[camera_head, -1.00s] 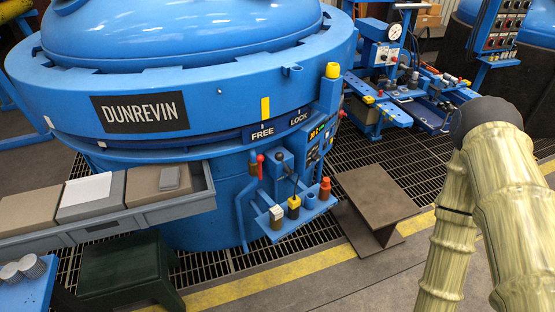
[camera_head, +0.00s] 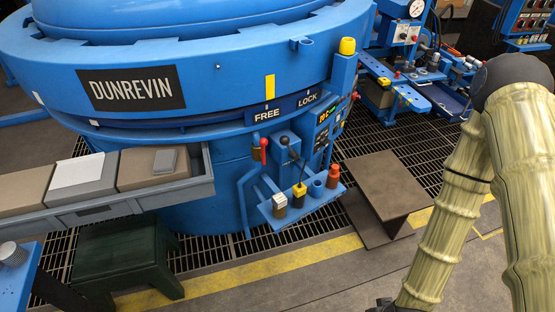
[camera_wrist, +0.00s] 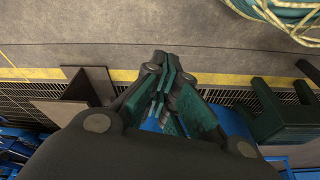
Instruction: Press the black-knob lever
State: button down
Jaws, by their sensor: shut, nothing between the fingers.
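The black-knob lever (camera_head: 284,141) stands on a small blue box on the side of the blue furnace, below the FREE and LOCK labels. Its black ball is at the upper end of a thin rod. A red-handled lever (camera_head: 264,143) is just left of it. My gripper (camera_wrist: 166,76) is shut and empty in the wrist view, its teal-padded fingers together, above the floor and away from the lever. In the head view only a dark bit of it shows at the bottom edge. I cannot make out the black-knob lever in the wrist view.
A blue shelf (camera_head: 309,209) with several small items juts out below the levers. A brown metal stand (camera_head: 385,185) is to its right. A grey tray (camera_head: 95,214) with boxes and a dark green stool (camera_head: 122,258) are to the left. Floor in front is clear.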

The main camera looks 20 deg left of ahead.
jog(key=w+a+r+n+t+y+b, duration=0.25)
jog(key=w+a+n+b, duration=0.4)
jog(key=w+a, duration=0.35)
jog(key=w+a+r+n+t+y+b, duration=0.1)
jog(key=w+a+n+t+y+b, duration=0.25)
jog(key=w+a+n+b, duration=0.65)
jog(key=w+a+r+n+t+y+b, duration=0.3)
jog(key=w+a+r+n+y+b, duration=0.3)
jog(key=a+r+n, duration=0.4)
jog(key=w+a+r+b, duration=0.1)
jog(key=w+a+r, duration=0.1)
jog(key=a+r, duration=0.2)
jog(key=shift+w+n+t, duration=0.3)
jog(key=shift+n+t, duration=0.05)
jog(key=shift+t, duration=0.05)
jog(key=shift+w+a+b, duration=0.1)
jog(key=shift+a+b, duration=0.05)
jog(key=shift+b, duration=0.15)
jog(key=w+a+b, duration=0.1)
jog(key=w+a, duration=0.1)
jog(key=w, duration=0.3)
jog(key=w+a+r+b, duration=0.1)
jog(key=w+a+b, duration=0.1)
jog(key=w, duration=0.3)
jog(key=shift+a+r, duration=0.2)
jog(key=shift+a, duration=0.55)
